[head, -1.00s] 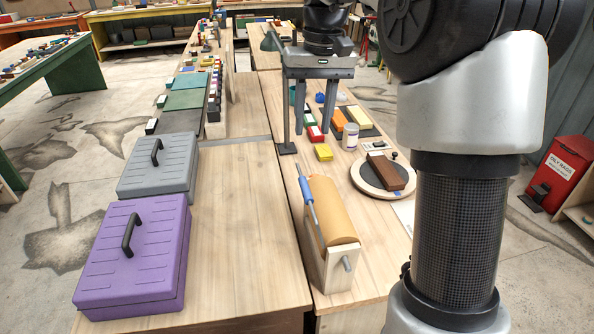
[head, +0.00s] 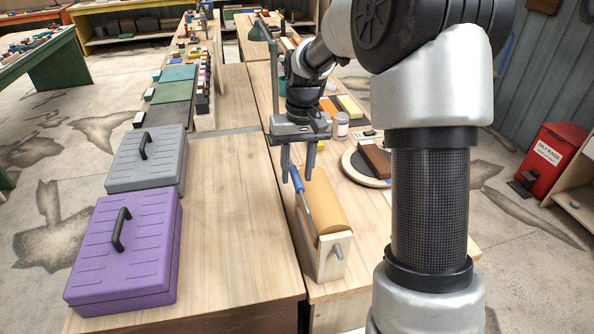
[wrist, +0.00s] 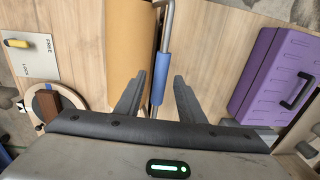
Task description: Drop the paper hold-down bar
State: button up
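The paper roll (head: 327,207) is a brown cylinder in a pale wooden holder (head: 330,265) on the right-hand bench; it also shows in the wrist view (wrist: 127,40). The hold-down bar (head: 308,215) is a thin metal rod with a blue grip (head: 297,180), running along the roll's left side. My gripper (head: 298,181) is open and points down over the grip's far end. In the wrist view the blue grip (wrist: 160,78) lies between my two fingers, with gaps on both sides. I cannot tell whether the fingertips reach down to its height.
A purple toolbox (head: 125,250) and a grey toolbox (head: 148,160) stand on the left bench. A round board with a brown block (head: 375,157) lies right of the roll. The bench top between the toolboxes and the roll is clear.

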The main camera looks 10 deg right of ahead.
jog(key=shift+f, duration=0.1)
grip_shut()
jog(key=shift+d, duration=0.1)
jog(key=d+f+y, duration=0.1)
jog(key=d+y, duration=0.2)
jog(key=d+f+y, duration=0.1)
jog(key=d+y, duration=0.2)
jog(key=y, duration=0.1)
jog(key=d+f+y+b, duration=0.1)
jog(key=d+y, duration=0.2)
jog(key=d, duration=0.1)
jog(key=shift+f+y, duration=0.3)
jog(key=shift+y, duration=0.1)
jog(key=shift+d+f+y+b, duration=0.5)
jog(key=shift+d+y, duration=0.1)
jog(key=shift+y, duration=0.1)
jog(key=shift+d+f+b, duration=0.3)
jog(key=shift+f+b, duration=0.05)
jog(key=shift+f, duration=0.1)
